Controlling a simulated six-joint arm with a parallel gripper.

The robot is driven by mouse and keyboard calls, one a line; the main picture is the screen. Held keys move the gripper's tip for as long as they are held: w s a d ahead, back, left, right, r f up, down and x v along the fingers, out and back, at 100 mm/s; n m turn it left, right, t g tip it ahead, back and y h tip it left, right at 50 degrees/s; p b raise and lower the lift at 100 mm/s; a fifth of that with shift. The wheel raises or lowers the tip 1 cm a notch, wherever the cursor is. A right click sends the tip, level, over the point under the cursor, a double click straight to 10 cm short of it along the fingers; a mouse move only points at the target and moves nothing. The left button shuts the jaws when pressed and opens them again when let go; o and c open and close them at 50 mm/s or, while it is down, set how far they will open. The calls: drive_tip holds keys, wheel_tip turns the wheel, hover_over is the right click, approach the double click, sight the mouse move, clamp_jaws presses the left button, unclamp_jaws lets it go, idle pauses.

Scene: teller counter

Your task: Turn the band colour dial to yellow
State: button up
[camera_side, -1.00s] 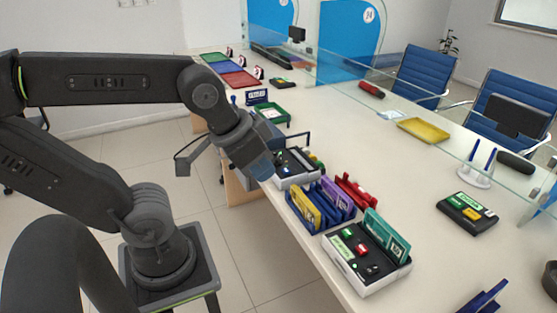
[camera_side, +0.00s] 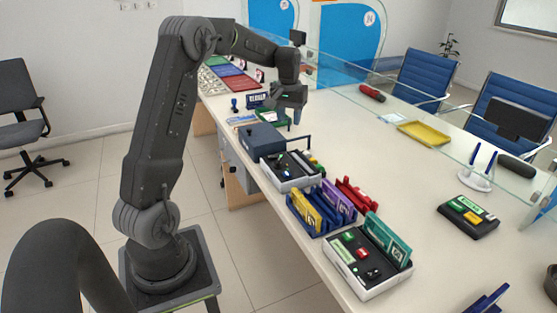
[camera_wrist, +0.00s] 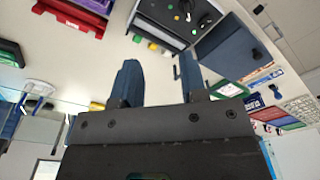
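A white-bodied device with a black top panel (camera_side: 277,172) sits near the counter's front edge in the side view. The device also shows at the top of the wrist view (camera_wrist: 158,23), with small green and yellow spots and dark raised parts on its panel. I cannot tell which of these is the band colour dial, or its setting. My gripper (camera_side: 292,118) is above the counter beyond the device, near the green tray (camera_side: 272,119). In the wrist view my gripper (camera_wrist: 157,68) has its two dark fingers apart with nothing between them.
A grey-blue box (camera_side: 262,139) stands beside the device. A blue rack (camera_side: 318,226) with yellow and purple plates and another white case (camera_side: 360,275) stand nearer the camera. A glass screen (camera_side: 400,118) runs along the counter. The counter's middle is mostly clear.

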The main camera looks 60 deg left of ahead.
drive_tip(key=n, duration=0.1)
hover_over(279, 161)
wheel_tip(279, 161, down, 5)
drive_tip(key=shift+g, duration=0.3)
wheel_tip(279, 161, down, 14)
drive_tip(key=shift+r, duration=0.1)
drive_tip(key=shift+c, duration=0.3)
clamp_jaws()
